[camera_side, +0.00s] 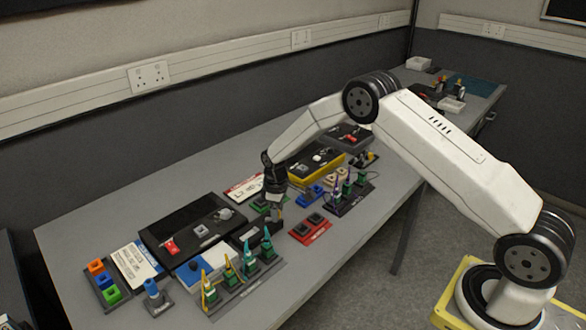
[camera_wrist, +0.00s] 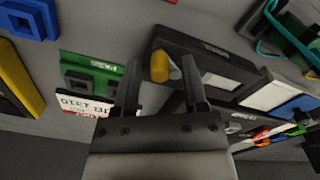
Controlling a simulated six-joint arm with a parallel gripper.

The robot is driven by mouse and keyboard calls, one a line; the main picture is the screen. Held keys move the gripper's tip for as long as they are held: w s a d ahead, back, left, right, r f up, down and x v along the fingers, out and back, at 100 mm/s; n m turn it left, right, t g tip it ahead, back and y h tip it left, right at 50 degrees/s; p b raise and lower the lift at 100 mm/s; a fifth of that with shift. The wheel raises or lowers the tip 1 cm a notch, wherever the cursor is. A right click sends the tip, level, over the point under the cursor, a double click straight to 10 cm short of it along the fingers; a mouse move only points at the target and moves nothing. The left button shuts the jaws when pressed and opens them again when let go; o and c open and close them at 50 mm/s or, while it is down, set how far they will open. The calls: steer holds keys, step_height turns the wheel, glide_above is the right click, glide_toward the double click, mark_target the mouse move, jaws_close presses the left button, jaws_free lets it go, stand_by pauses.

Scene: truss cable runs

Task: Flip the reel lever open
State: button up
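No part is plainly marked as the reel lever, and I cannot tell which one it is. A black panel box (camera_side: 190,222) lies on the table with a red switch (camera_side: 171,247) and a grey round knob (camera_side: 225,213). My gripper (camera_side: 277,215) points down just right of this box. In the wrist view my gripper (camera_wrist: 161,84) shows two parted fingers with nothing between them. Beyond the fingertips is a black box (camera_wrist: 217,64) with a short rounded yellow-and-grey piece (camera_wrist: 165,67) near its end. That piece appears apart from the fingers.
A rack of green connectors (camera_side: 240,275) stands in front, with a blue-and-white box (camera_side: 203,275) beside it. A red double block (camera_side: 310,227) and a dark rack (camera_side: 347,195) stand to the right. A yellow-edged box (camera_side: 315,162) is behind my gripper. The table's front edge is mostly clear.

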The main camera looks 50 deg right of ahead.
jaws_close()
steer(key=shift+s+a+m, duration=0.2)
steer(key=shift+a+m, duration=0.05)
steer(key=shift+m, duration=0.85)
steer(key=shift+s+a+m, duration=0.2)
steer(key=shift+m, duration=0.9)
steer(key=shift+o, duration=1)
jaws_free()
step_height(320, 180, up, 8)
